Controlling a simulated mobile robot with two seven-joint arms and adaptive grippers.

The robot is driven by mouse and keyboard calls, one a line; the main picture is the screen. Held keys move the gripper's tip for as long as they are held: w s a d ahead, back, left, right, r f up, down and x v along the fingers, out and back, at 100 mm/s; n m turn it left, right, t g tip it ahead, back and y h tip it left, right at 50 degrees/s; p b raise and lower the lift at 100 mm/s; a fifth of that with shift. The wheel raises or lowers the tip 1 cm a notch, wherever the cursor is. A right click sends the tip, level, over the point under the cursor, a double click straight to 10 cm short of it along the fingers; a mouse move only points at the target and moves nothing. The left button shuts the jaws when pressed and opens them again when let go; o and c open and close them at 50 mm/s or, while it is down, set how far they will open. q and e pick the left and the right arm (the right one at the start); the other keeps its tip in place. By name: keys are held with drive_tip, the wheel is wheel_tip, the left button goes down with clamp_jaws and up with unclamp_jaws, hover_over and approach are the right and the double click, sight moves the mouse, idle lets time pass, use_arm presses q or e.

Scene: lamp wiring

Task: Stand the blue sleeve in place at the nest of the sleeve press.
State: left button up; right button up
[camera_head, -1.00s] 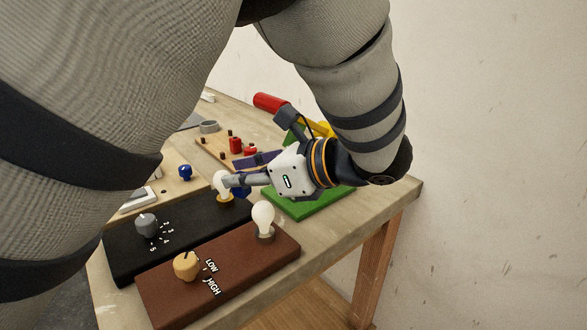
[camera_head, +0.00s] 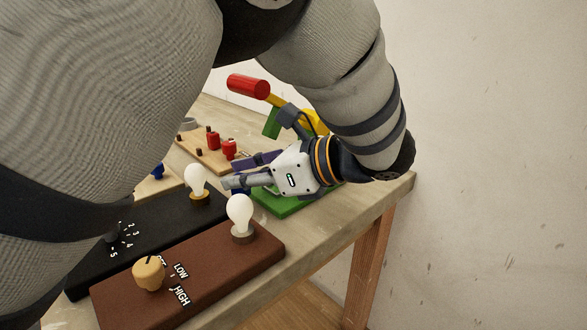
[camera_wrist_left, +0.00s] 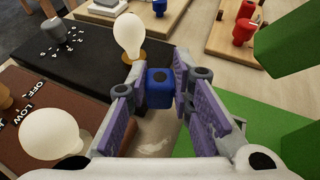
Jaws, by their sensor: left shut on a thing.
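The blue sleeve (camera_wrist_left: 159,88) is pinched between the purple-padded fingers of my left gripper (camera_wrist_left: 160,92) in the left wrist view. In the head view, my left gripper (camera_head: 236,184) reaches over the near edge of the sleeve press's green base (camera_head: 284,207), pointing left. Only a little of the sleeve (camera_head: 240,191) shows there, below the fingers. The press has a red handle (camera_head: 248,86) on a raised yellow lever. The gripper and forearm hide much of the press, and I cannot make out its nest. My right gripper is not in view.
A black box (camera_head: 138,232) with a bulb (camera_head: 196,180) and a brown box (camera_head: 190,276) with a bulb (camera_head: 240,212) stand close to the gripper. A wooden board (camera_head: 205,153) with red posts lies behind. A wall is at the right.

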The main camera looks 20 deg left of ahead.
use_arm(q)
drive_tip(key=w+b, duration=0.1)
drive_tip(key=w, duration=0.1)
drive_tip(key=w+d+b, duration=0.1)
drive_tip(key=w, duration=0.1)
drive_tip(key=w+d+f+b, duration=0.1)
drive_tip(key=shift+w+d, duration=0.15)
drive_tip(key=shift+w, duration=0.25)
drive_tip(key=shift+w+d+r+b, duration=0.2)
drive_tip(key=shift+w+b, duration=0.1)
drive_tip(key=shift+w, duration=0.3)
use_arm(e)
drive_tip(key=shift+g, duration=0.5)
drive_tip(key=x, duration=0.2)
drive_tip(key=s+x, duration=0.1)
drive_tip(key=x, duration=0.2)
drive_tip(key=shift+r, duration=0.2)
use_arm(q)
drive_tip(key=shift+r, duration=0.1)
drive_tip(key=shift+d, duration=0.1)
drive_tip(key=shift+d+f, duration=0.1)
drive_tip(key=shift+f, duration=0.45)
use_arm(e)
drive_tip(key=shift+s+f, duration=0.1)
use_arm(q)
drive_tip(key=shift+c, duration=0.4)
drive_tip(key=o, duration=1)
drive_tip(key=shift+o, duration=0.2)
